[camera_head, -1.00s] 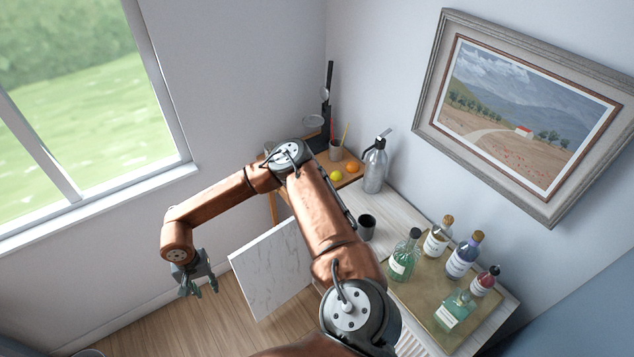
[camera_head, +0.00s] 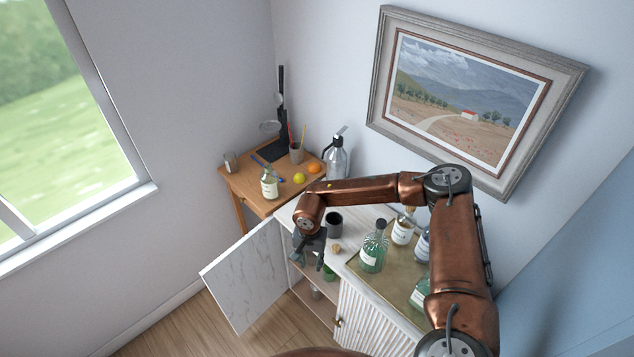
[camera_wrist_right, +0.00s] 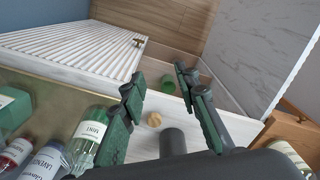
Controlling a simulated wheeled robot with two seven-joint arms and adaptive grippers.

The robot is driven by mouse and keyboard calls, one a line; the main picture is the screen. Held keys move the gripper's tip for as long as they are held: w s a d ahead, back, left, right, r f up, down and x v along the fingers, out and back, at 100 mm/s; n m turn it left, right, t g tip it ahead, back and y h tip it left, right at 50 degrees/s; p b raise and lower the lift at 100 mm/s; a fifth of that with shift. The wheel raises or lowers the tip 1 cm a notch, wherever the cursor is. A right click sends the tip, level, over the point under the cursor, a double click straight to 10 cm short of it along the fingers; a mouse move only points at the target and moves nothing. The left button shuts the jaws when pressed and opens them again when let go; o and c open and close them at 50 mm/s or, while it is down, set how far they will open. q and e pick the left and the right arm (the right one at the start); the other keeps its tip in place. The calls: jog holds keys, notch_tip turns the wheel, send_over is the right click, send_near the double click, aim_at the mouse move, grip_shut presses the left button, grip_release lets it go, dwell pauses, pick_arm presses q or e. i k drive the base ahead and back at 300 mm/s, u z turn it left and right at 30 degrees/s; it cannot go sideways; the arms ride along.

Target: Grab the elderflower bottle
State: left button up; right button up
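Two clear, pale-labelled bottles show in the head view: one (camera_head: 269,187) on the small wooden table, one (camera_head: 402,231) on the brass tray beside the green mint bottle (camera_head: 373,252). I cannot read the word elderflower on either label. In the wrist view the table bottle (camera_wrist_right: 291,156) is cut off at the lower right. My right gripper (camera_head: 309,260) hangs at the cabinet's front edge, right of and nearer than the table bottle. Its fingers (camera_wrist_right: 159,82) are apart with nothing held between them. My left gripper is out of view.
A dark cup (camera_head: 334,226) and a cork (camera_head: 337,248) stand near my right gripper on the white cabinet top. The marble-faced cabinet door (camera_head: 245,278) is open. A yellow fruit (camera_head: 299,178), an orange (camera_head: 314,167) and a siphon (camera_head: 337,160) are near the table bottle.

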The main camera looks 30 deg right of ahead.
aim_at(269, 180)
jog(key=z, duration=0.05)
jog(key=i, duration=1.65)
